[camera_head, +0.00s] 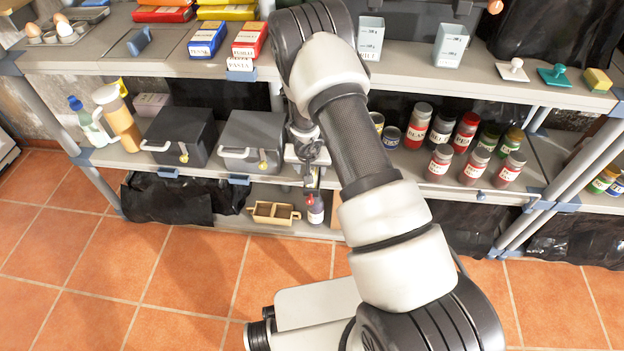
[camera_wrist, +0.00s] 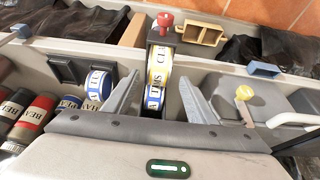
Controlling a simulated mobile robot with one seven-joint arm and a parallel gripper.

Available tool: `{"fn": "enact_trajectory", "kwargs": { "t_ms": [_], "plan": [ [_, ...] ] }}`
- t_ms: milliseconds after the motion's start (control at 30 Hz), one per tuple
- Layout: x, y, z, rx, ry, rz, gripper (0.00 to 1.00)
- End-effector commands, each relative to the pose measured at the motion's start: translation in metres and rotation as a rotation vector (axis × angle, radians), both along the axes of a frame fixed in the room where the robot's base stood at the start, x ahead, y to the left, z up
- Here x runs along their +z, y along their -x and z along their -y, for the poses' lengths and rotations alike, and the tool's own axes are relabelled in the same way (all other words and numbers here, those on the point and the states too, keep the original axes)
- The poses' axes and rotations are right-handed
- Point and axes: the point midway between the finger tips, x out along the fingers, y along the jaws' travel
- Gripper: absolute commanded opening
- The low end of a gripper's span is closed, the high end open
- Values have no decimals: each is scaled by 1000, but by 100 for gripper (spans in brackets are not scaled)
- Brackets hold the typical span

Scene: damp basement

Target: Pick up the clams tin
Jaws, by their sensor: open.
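The clams tin (camera_wrist: 154,97) shows in the wrist view as a white-labelled tin with yellow and blue bands. A similar label reading "CLA" (camera_wrist: 161,60) shows just above it; I cannot tell whether that is a second tin. My gripper (camera_wrist: 160,80) is open, with one finger on each side of the tin and visible gaps beside it. In the head view my gripper (camera_head: 309,165) is at the front of the middle shelf, and I cannot make out the tin there.
A blue-banded tin (camera_wrist: 100,84) stands left of the fingers in the wrist view. A dark box (camera_head: 252,142) with a handle is left of my gripper in the head view. A red-capped bottle (camera_head: 315,210) and a wooden box (camera_head: 272,212) sit below. Several jars (camera_head: 440,128) stand right.

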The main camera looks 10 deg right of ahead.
Motion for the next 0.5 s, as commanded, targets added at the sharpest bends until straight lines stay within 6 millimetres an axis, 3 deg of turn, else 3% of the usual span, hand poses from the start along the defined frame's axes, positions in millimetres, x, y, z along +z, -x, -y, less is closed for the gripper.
{"fn": "enact_trajectory", "kwargs": {
  "t_ms": [33, 200, 500],
  "plan": [
    [-12, -2, 3, -3, -1, -2, 52],
    [-32, -11, 7, -1, 0, -2, 52],
    [-37, -14, 8, 0, 0, -1, 52]
  ]
}}
